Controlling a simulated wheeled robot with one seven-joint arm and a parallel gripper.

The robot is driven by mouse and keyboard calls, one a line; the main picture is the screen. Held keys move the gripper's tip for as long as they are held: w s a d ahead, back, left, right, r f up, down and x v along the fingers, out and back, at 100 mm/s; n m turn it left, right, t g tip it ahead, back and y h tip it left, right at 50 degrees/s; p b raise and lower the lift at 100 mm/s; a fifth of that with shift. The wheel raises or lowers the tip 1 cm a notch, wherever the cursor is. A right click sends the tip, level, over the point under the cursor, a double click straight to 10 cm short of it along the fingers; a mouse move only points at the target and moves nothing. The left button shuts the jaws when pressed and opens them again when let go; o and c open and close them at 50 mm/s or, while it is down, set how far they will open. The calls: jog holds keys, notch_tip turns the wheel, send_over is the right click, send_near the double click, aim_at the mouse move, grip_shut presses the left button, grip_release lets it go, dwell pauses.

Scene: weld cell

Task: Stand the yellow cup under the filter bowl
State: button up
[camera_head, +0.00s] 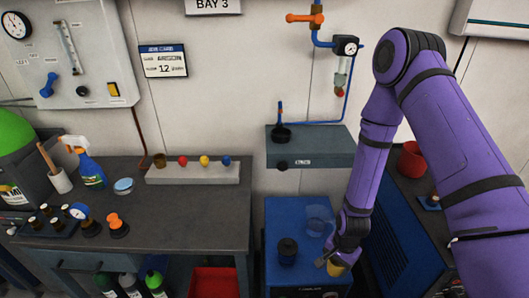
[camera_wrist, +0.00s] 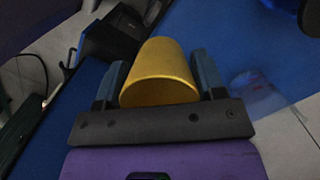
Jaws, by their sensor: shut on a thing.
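The yellow cup (camera_head: 336,269) is between the fingers of my gripper (camera_head: 332,258), low at the front of the blue cabinet top. In the wrist view the yellow cup (camera_wrist: 160,72) fills the space between the two fingers of my gripper (camera_wrist: 158,88), which is shut on it. The cup's opening points toward the wrist camera's lower side. The filter bowl (camera_head: 341,75) is a clear bowl with a red-tipped bottom, hanging below a round gauge on the wall pipe. It is well above and behind my gripper.
A grey wall shelf (camera_head: 310,152) is below the filter, with a black item (camera_head: 281,132) at its left. A dark jar (camera_head: 287,251) and a clear jug (camera_head: 318,218) stand on the blue cabinet (camera_head: 283,214). A red container (camera_head: 412,160) is at right.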

jog(key=w+d+r+n, duration=0.4)
jog(key=w+r, duration=0.3)
jog(key=w, duration=0.1)
jog(key=w+d+r+n+h, duration=0.1)
jog(key=w+d+r+n, duration=0.2)
jog(key=w+r+n, duration=0.2)
jog(key=w+r, duration=0.2)
jog(key=w, duration=0.2)
jog(key=shift+w+d+r, duration=0.15)
jog(key=shift+d, duration=0.25)
jog(key=s+a+f+n, duration=0.35)
jog(key=s+f, duration=0.45)
jog(key=s, duration=0.3)
jog(key=s+a+f+n, duration=0.2)
jog(key=s+a+f, duration=0.2)
jog(key=s+f, duration=0.6)
jog(key=shift+h, duration=0.3)
jog(key=w, duration=1.4)
jog(key=shift+a+r, duration=0.15)
jog(key=shift+r, duration=0.15)
jog(key=shift+s+f, duration=0.1)
jog(key=shift+f, duration=1.65)
